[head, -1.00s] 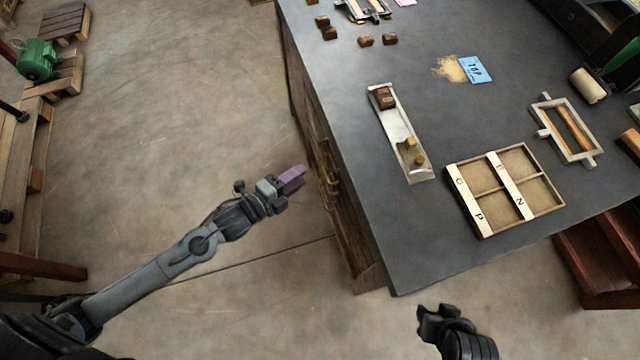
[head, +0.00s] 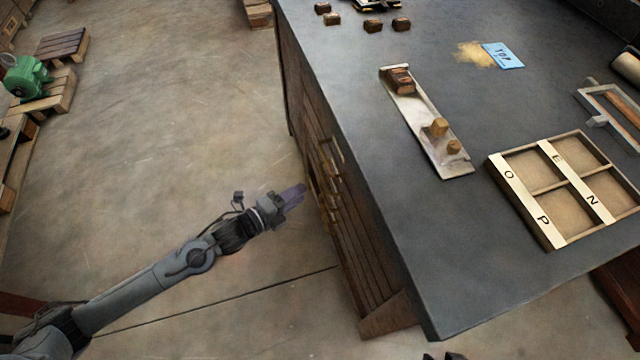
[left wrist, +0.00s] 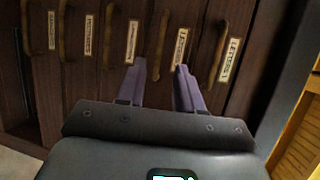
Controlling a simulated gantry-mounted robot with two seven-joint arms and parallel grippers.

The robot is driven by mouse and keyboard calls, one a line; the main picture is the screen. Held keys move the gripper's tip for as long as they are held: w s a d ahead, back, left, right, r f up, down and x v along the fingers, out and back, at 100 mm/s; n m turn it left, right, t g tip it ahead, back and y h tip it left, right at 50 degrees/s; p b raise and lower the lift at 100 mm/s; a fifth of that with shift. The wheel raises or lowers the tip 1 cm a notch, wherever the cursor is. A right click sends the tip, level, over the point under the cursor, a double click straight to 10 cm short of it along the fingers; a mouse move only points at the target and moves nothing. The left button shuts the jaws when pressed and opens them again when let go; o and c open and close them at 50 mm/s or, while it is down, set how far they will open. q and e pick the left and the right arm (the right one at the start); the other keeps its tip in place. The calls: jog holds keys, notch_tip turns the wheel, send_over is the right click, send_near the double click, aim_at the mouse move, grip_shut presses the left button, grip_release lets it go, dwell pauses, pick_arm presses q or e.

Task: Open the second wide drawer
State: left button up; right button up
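The wooden drawer cabinet (head: 345,230) under the dark benchtop shows its front at a steep angle in the head view, with brass handles (head: 329,172) along it. In the left wrist view several drawer fronts stand side by side, each with a brass pull and a pale label; the label text is too small to read surely. My left gripper (head: 298,193) has purple fingers and is just left of the handles, apart from them. In the left wrist view its fingers (left wrist: 160,85) are spread and empty, pointing at a pull (left wrist: 161,48). My right gripper (head: 443,356) barely shows at the bottom edge.
On the benchtop (head: 400,220) lie a metal tray (head: 425,130) with small blocks, a divided wooden frame (head: 545,180) with lettered strips, and a blue card (head: 503,55). The concrete floor (head: 170,130) left of the cabinet is clear. Pallets stand at the far left.

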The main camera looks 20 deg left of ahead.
pick_arm(q)
jog(key=b+x, duration=0.3)
jog(key=x, duration=0.5)
jog(key=shift+w+d, duration=0.15)
jog(key=shift+w, duration=0.15)
jog(key=shift+c, duration=0.3)
grip_shut()
dwell(0.9)
